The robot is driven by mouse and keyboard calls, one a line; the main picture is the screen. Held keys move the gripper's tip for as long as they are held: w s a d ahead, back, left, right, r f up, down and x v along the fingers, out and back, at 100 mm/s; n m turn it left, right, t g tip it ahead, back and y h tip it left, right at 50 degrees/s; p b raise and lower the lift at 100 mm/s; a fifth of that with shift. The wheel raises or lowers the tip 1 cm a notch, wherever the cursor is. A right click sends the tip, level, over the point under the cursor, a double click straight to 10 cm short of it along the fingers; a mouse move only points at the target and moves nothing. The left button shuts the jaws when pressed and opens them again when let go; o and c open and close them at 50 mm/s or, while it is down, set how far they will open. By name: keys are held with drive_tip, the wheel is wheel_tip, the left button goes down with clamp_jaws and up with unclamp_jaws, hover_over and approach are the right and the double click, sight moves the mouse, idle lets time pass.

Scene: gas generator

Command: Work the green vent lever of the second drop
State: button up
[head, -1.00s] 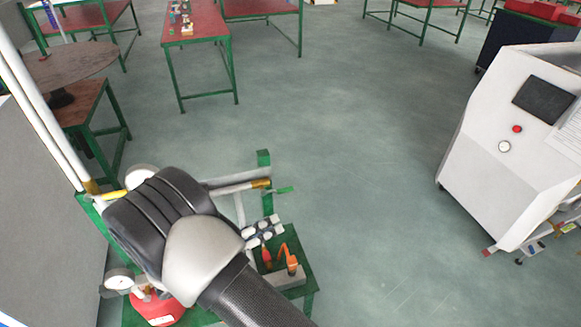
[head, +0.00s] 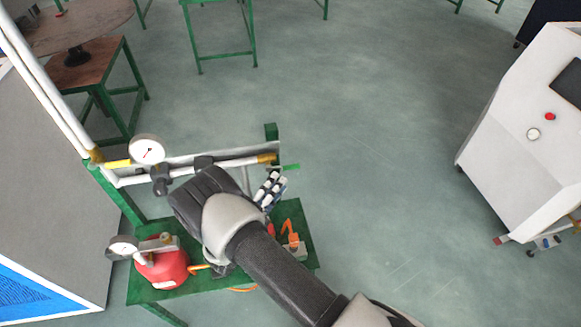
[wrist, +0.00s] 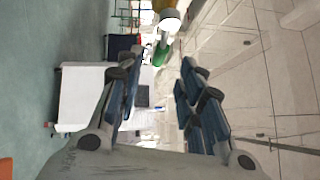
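A green lever (head: 291,167) sits on a brass valve (head: 267,158) at the right end of a white horizontal pipe (head: 230,165). In the wrist view, the green lever (wrist: 160,52) and the brass fitting (wrist: 168,24) lie straight ahead, near the gap between the fingertips. My gripper (head: 275,181) is just below the lever in the head view, its fingers pointing up towards it. In the wrist view my gripper (wrist: 158,66) is open with nothing between its fingers. I cannot tell whether a fingertip touches the lever.
A yellow lever (head: 117,163) and a gauge (head: 148,150) are further left on the pipe. Below, a green bench (head: 180,292) holds a red tank (head: 163,268) with its gauge (head: 122,247) and orange clamps (head: 290,232). A white cabinet (head: 525,130) stands right; floor between is clear.

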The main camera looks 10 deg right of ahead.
sight(290, 166)
drive_tip(key=x, duration=0.8)
drive_tip(key=shift+w+d+b, duration=0.1)
drive_tip(key=shift+d+b, duration=0.1)
drive_tip(key=shift+b, duration=0.15)
clamp_jaws()
